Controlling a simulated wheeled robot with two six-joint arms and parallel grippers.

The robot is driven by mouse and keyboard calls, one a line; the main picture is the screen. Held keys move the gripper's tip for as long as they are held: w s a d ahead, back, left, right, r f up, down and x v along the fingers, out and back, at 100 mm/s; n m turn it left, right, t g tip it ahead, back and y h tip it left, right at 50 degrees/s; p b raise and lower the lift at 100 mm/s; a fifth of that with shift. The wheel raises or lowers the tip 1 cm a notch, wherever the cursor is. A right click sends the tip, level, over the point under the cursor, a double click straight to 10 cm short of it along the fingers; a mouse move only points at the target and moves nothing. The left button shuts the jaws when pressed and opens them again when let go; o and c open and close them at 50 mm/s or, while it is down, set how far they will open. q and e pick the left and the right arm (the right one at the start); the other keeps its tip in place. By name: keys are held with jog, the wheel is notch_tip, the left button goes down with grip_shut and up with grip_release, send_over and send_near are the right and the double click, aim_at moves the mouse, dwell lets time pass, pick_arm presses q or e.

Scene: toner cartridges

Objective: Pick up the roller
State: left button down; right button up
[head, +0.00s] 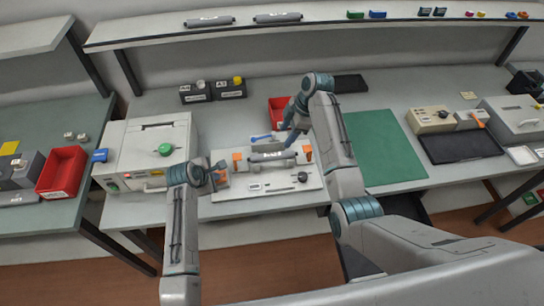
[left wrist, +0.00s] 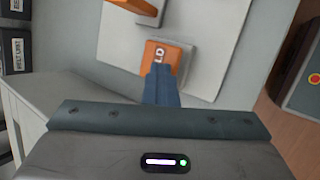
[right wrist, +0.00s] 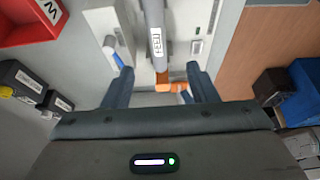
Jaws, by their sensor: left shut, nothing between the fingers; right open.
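A dark grey roller (head: 266,157) with a white label lies across the white fixture board (head: 235,193), between orange blocks at its two ends. In the right wrist view the roller (right wrist: 155,14) runs away from the camera, between the lines of the fingers. My right gripper (head: 291,139) is open above and behind the roller's right part; I cannot tell the exact height gap. My left gripper (head: 221,173) is shut and empty at the left end of the board.
A white machine (head: 152,150) stands at left. A green mat (head: 384,146) lies at right. Two more rollers (head: 209,21) (head: 277,18) lie on the shelf.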

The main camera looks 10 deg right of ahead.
send_over(274, 154)
jog(key=d, duration=0.2)
jog(key=f, duration=0.5)
jog(key=shift+s, duration=0.25)
jog(key=shift+w+d+x, duration=0.1)
jog(key=shift+w+x, duration=0.05)
jog(key=shift+x, duration=1.35)
jog(key=shift+w+d+x, duration=0.1)
jog(key=shift+w+x, duration=0.05)
jog(key=shift+x, duration=1.35)
jog(key=shift+c, duration=0.4)
jog(key=c, duration=1)
